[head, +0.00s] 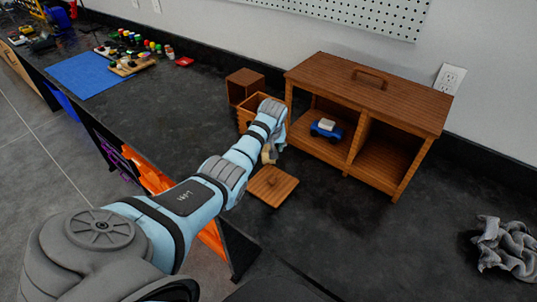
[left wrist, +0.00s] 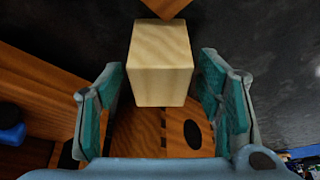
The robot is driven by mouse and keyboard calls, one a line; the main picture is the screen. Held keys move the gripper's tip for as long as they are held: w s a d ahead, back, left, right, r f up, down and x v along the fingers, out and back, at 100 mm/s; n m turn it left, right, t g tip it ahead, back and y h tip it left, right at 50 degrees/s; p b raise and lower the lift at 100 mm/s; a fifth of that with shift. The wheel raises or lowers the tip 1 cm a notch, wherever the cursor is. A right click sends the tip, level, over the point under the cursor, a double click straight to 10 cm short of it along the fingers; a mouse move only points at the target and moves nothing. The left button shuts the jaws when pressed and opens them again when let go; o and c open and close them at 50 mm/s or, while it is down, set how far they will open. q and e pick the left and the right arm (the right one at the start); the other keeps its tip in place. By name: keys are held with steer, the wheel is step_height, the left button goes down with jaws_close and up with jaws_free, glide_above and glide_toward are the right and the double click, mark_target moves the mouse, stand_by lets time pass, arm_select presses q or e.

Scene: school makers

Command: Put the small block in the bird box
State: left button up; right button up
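The small pale wood block (left wrist: 160,65) sits between the two teal finger pads of my left gripper (left wrist: 162,75) in the left wrist view, with the pads close against its sides. In the head view the block (head: 268,156) shows at the end of my left arm, above the bench. A small open-topped wooden box (head: 249,101), which looks like the bird box, stands just behind the gripper, partly hidden by the arm. In the left wrist view a jointed wooden wall with a dark round hole (left wrist: 193,133) lies below the block. My right gripper is not visible.
A square wooden lid (head: 272,186) lies in front. A large wooden cabinet (head: 352,92) with a blue toy car (head: 326,130) stands right of the gripper. A grey cloth (head: 505,248) lies far right.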

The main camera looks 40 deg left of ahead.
arm_select(q)
steer(key=c, duration=1.3)
steer(key=shift+r, duration=0.15)
